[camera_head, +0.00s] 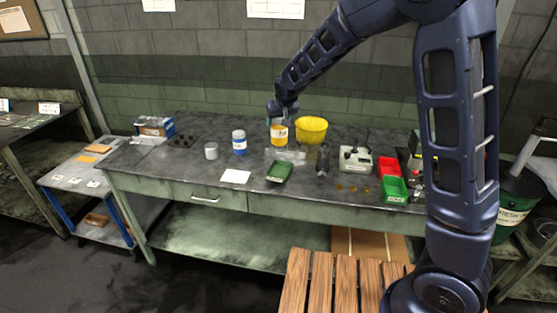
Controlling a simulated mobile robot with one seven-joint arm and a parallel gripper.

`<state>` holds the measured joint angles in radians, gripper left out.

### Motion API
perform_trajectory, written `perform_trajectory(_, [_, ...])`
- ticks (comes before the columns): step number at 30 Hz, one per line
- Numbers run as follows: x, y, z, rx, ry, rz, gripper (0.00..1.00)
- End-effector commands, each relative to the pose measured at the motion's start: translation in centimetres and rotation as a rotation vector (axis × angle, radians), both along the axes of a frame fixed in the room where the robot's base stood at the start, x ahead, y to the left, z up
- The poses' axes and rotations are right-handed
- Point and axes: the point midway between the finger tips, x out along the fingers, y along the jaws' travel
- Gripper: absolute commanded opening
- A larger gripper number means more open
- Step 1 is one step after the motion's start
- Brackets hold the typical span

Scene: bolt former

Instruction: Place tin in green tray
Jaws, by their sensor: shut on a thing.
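A yellow tin (279,134) with a pale label is at the middle of the workbench, upright. My gripper (280,120) comes down from above and is shut on its top. Whether the tin's base touches anything is too small to tell. A dark green tray (280,172) lies on the bench, nearer the front edge and below the tin in the picture. A brighter green bin (394,190) with a label stands further right at the front edge.
A yellow bucket (311,130) stands close right of the tin, and a clear container (287,155) lies just below it. A blue-and-white jar (239,142) and grey cup (211,151) are left. A dark cylinder (323,158) and red bin (388,167) are right.

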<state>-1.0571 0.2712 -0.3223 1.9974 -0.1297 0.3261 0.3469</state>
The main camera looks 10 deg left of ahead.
Motion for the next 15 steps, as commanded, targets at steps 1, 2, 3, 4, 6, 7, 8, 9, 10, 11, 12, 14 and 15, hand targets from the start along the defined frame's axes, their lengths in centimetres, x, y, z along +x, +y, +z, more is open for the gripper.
perform_trajectory(1, [0.0, -0.1, -1.3, -0.004, 0.002, 0.0, 0.2])
perform_trajectory(2, [0.0, -0.1, -1.9, -0.003, 0.001, 0.0, 0.2])
perform_trajectory(3, [0.0, -0.1, -2.7, -0.003, 0.002, -0.001, 0.2])
perform_trajectory(4, [0.0, -0.1, -3.4, -0.003, 0.002, -0.001, 0.2])
perform_trajectory(6, [0.0, -0.1, -4.9, -0.003, 0.002, -0.002, 0.2])
perform_trajectory(7, [0.0, -0.1, -5.6, -0.003, 0.003, -0.002, 0.2])
perform_trajectory(8, [0.0, -0.1, -6.2, -0.003, 0.002, -0.001, 0.2])
perform_trajectory(9, [0.0, -0.1, -7.1, -0.003, 0.002, -0.001, 0.2])
perform_trajectory(10, [0.0, -0.1, -7.7, -0.002, 0.001, -0.001, 0.2])
perform_trajectory(11, [0.0, -0.1, -8.3, -0.003, 0.002, -0.001, 0.2])
perform_trajectory(12, [0.0, -0.1, -9.1, -0.003, 0.002, -0.001, 0.2])
perform_trajectory(14, [0.0, -0.1, -10.0, -0.002, 0.001, -0.001, 0.2])
perform_trajectory(15, [0.0, -0.1, -10.5, -0.002, 0.001, -0.001, 0.2])
